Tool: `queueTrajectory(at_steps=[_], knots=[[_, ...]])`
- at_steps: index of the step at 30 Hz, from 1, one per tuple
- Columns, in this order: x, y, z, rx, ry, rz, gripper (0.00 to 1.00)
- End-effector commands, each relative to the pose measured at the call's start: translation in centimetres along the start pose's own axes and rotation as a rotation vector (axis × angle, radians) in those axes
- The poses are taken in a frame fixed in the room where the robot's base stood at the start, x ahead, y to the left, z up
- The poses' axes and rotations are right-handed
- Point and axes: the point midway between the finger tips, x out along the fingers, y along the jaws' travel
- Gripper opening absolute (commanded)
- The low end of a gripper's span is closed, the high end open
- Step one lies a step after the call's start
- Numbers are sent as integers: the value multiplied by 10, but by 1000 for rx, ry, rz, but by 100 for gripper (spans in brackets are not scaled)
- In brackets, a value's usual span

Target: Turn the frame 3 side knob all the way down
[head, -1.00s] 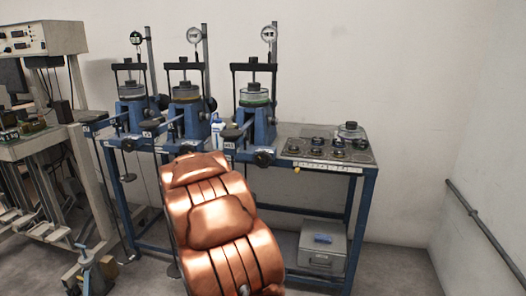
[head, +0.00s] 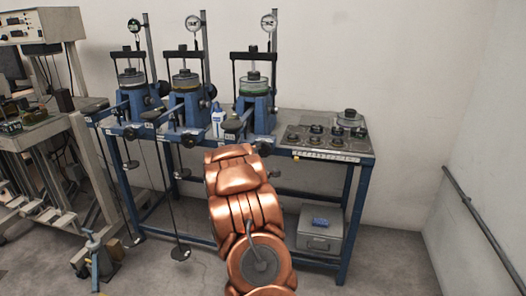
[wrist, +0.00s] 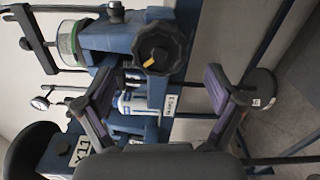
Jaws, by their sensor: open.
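Three blue lever frames stand in a row on a blue bench; I take the rightmost (head: 260,115) as frame 3. Its dark round side knob (head: 263,149) sits low at its front, just above my copper arm. In the wrist view, which is turned sideways, a black lobed knob with a yellow mark (wrist: 160,48) is on a blue frame with a green-rimmed cell (wrist: 68,42); it seems to be the same knob. My gripper (wrist: 160,82) is open and empty, fingers spread, with the knob above the gap between them. My arm hides the gripper in the head view.
A white-and-blue bottle (head: 218,121) stands left of the rightmost frame. Round weights (head: 331,134) lie on the bench's right end. A hanging weight disc (wrist: 262,88) is right of the fingers in the wrist view. A grey box (head: 320,236) is under the bench.

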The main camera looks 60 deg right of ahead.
Motion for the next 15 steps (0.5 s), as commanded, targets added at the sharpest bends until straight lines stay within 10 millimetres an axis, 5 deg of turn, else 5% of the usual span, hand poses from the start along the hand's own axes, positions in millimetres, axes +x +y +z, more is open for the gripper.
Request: queueTrajectory(at_steps=[15], knots=[[60, 0, 0, 2, 0, 3, 94]])
